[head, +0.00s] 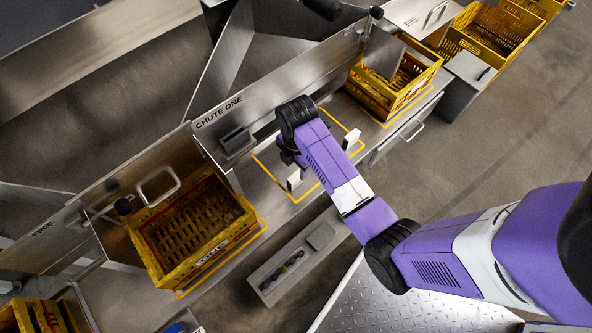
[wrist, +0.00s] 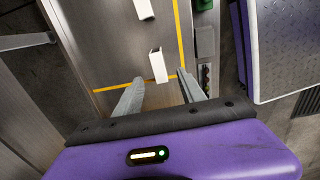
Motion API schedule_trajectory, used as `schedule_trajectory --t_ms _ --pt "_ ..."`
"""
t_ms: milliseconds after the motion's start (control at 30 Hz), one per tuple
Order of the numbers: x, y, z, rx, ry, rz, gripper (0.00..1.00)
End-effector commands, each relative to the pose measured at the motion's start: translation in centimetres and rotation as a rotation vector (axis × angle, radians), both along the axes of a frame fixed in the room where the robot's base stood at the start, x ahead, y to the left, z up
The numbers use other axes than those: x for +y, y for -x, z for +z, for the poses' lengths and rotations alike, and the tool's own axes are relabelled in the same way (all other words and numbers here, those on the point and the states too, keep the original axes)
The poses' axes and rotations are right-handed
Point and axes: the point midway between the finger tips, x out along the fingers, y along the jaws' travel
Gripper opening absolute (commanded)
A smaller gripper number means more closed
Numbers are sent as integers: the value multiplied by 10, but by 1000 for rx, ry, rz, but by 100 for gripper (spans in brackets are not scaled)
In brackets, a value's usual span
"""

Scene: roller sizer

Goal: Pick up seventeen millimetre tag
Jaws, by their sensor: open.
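Two small white upright blocks stand inside a yellow outline on the steel bench. Their faces show no readable size, so I cannot tell which is the seventeen millimetre tag. The nearer white block (wrist: 158,66) is also in the head view (head: 295,178), near the outline's lower corner. The farther white block (wrist: 144,8) is also in the head view (head: 351,139), near the right corner. My gripper (wrist: 160,78) is open and empty, its two grey fingers pointing toward the nearer block, which appears between and just beyond the tips. In the head view my arm hides the fingers.
A yellow crate (head: 252,233) stands left of the outline and another yellow crate (head: 421,92) to the right. A narrow grey tray (head: 262,283) with several small coloured items lies along the bench front. The chute wall (head: 268,87) rises behind.

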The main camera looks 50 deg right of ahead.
Motion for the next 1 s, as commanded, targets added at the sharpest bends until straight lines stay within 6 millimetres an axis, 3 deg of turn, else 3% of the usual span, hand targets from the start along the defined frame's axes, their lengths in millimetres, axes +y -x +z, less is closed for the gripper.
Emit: schedule_trajectory --t_ms 433,700,967,1000 --pt "-1 -1 -36 14 -6 14 47" --pt "-2 -2 -74 13 -6 14 47" --pt "-2 -3 -77 11 -6 14 47" --pt "-2 -3 -77 11 -6 14 43"
